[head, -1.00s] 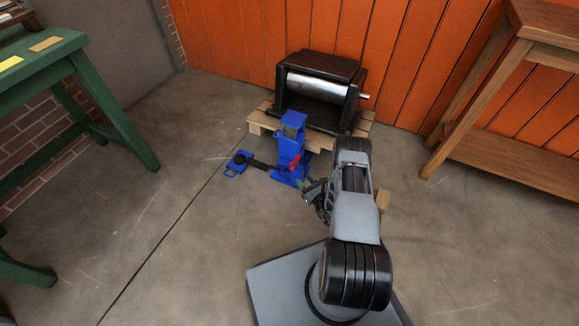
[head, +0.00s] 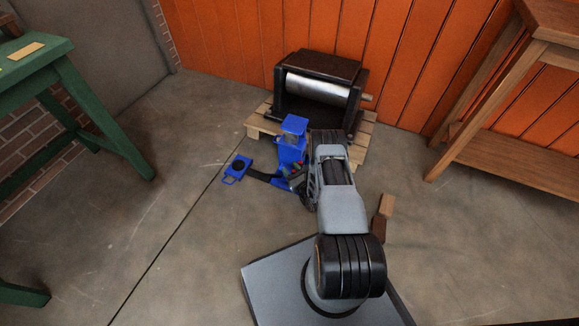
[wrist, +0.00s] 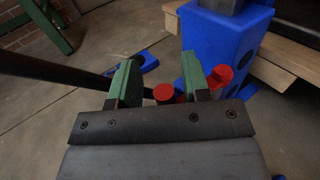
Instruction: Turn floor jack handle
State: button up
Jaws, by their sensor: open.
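The blue floor jack (head: 291,142) stands upright in front of the pallet; it fills the upper right of the wrist view (wrist: 208,45). My gripper (wrist: 160,80) is open at the jack's lower front, its two green fingers apart. A red round-ended part (wrist: 163,93) shows in the gap between the fingers; I cannot tell whether they touch it. Another red part (wrist: 222,73) shows just right of the right finger. A black bar (wrist: 55,70) runs in from the left behind the left finger. In the head view my arm partly hides the jack's base.
A blue plate (head: 237,168) lies on the floor left of the jack. Behind stands a black roller press (head: 318,88) on a wooden pallet (head: 258,123). Brown blocks (head: 382,214) lie right of my arm. A green table (head: 35,60) is left, a wooden bench (head: 510,160) right. Open floor lies between.

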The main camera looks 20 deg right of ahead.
jog(key=shift+w+d, duration=0.1)
jog(key=shift+d, duration=0.1)
grip_shut()
dwell(0.3)
